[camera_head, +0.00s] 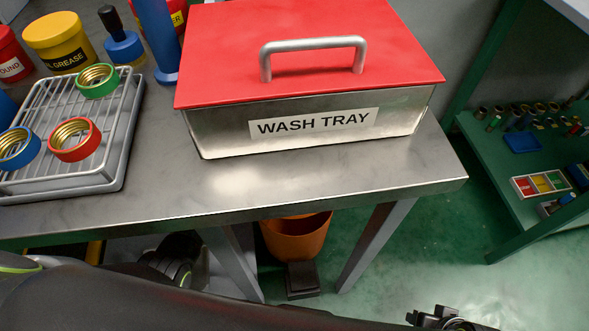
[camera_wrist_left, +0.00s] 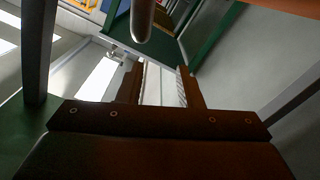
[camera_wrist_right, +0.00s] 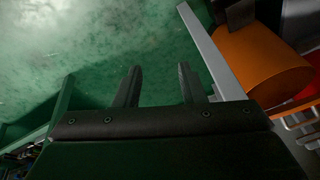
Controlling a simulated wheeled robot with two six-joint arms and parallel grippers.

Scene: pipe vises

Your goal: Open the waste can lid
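The orange waste can (camera_head: 297,240) stands on the floor under the table edge, with a black pedal (camera_head: 302,280) at its front. The table hides its upper part, and I cannot tell how its lid sits. The can (camera_wrist_right: 262,66) also shows at the right of the right wrist view, tilted by the camera. My right gripper (camera_wrist_right: 160,80) is open and empty, apart from the can, with green floor beyond its fingers. My left gripper (camera_wrist_left: 162,80) is open with nothing between its fingers. A rounded metal rod (camera_wrist_left: 143,20) hangs in front of it, and an orange surface (camera_wrist_left: 278,5) shows at top right.
The metal table (camera_head: 300,190) carries a wash tray (camera_head: 310,125) with a red lid and a rack (camera_head: 110,165) with coloured rings. Grey table legs (camera_head: 372,245) flank the can. A green shelf (camera_head: 535,200) stands at right. The floor between is clear.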

